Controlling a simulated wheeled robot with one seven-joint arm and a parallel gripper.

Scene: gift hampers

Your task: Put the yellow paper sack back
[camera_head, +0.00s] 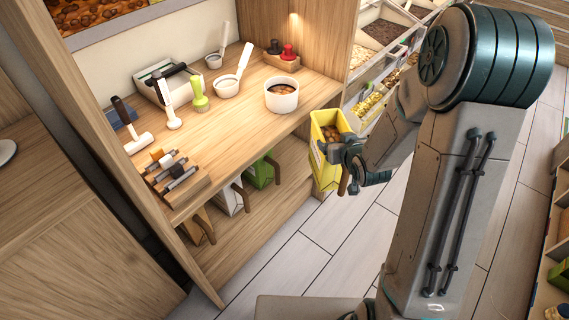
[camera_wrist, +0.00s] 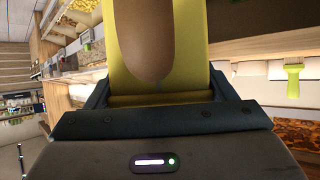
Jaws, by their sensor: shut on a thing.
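The yellow paper sack (camera_head: 326,166) is upright in the air in front of the right end of the wooden counter, with brown contents showing at its open top. My gripper (camera_head: 347,160) is shut on its right side in the head view. In the wrist view the yellow sack (camera_wrist: 190,45) fills the top middle between the jaws, with a brown oval on its face. Below the counter, a green sack (camera_head: 262,172), a white sack (camera_head: 234,199) and a brown sack (camera_head: 199,229) stand on the lower shelf.
The wooden counter (camera_head: 240,125) holds a white pot (camera_head: 282,95), scoops, stamps and a rack of tools. The right part of the lower shelf (camera_head: 290,195) looks bare. Bins of goods (camera_head: 377,97) stand behind my arm. Open floor (camera_head: 330,235) lies below the sack.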

